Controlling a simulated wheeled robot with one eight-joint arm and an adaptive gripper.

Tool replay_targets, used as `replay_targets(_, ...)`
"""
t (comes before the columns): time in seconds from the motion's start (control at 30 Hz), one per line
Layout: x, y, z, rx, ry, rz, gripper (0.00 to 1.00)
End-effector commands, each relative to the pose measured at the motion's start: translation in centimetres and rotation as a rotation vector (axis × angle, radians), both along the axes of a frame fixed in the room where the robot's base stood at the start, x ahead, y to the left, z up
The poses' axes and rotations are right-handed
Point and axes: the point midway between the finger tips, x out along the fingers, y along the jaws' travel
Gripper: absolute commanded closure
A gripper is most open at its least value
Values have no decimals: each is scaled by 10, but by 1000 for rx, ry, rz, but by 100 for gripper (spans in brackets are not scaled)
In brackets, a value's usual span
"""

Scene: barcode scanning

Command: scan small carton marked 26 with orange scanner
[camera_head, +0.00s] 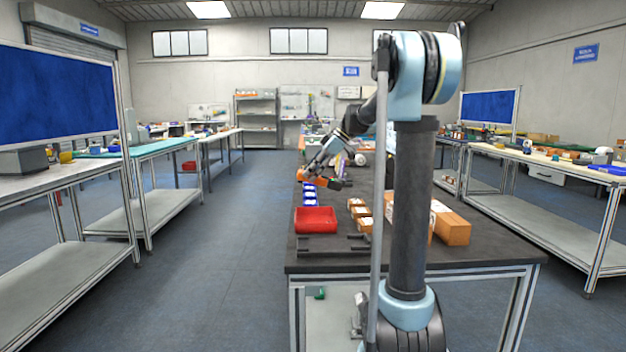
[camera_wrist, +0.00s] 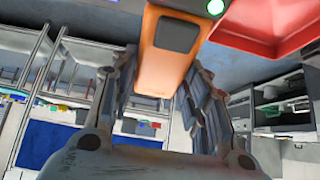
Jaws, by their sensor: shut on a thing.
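My gripper (camera_head: 316,174) is at the left side of the dark table. In the wrist view, my gripper (camera_wrist: 160,88) is shut on the orange scanner (camera_wrist: 168,62), its fingers on either side of the body. The scanner has a dark patch, and a green light (camera_wrist: 215,7) glows near the upper edge. In the head view the scanner (camera_head: 328,182) shows as a small orange shape. Several small brown cartons (camera_head: 365,224) with white labels stand on the table in front of my gripper. The number 26 cannot be read on any of them.
A red tray (camera_head: 316,219) sits at the table's front left, and also shows in the wrist view (camera_wrist: 268,24). Blue-and-white items (camera_head: 309,193) lie behind it. A larger carton (camera_head: 454,229) is on the right. My arm's column hides part of the table (camera_head: 330,262).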

Motion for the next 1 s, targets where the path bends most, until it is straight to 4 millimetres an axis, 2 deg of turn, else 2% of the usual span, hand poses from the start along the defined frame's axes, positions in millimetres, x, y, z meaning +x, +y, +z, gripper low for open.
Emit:
replay_targets(0.03, 0, 0, 12, 0, 0, 0, 88)
replay_targets(0.3, 0, -1, 66, 0, 0, -1, 88)
replay_targets(0.5, 0, -1, 96, 0, 0, -1, 88)
replay_targets(1.0, 0, -1, 100, 0, 0, -1, 88)
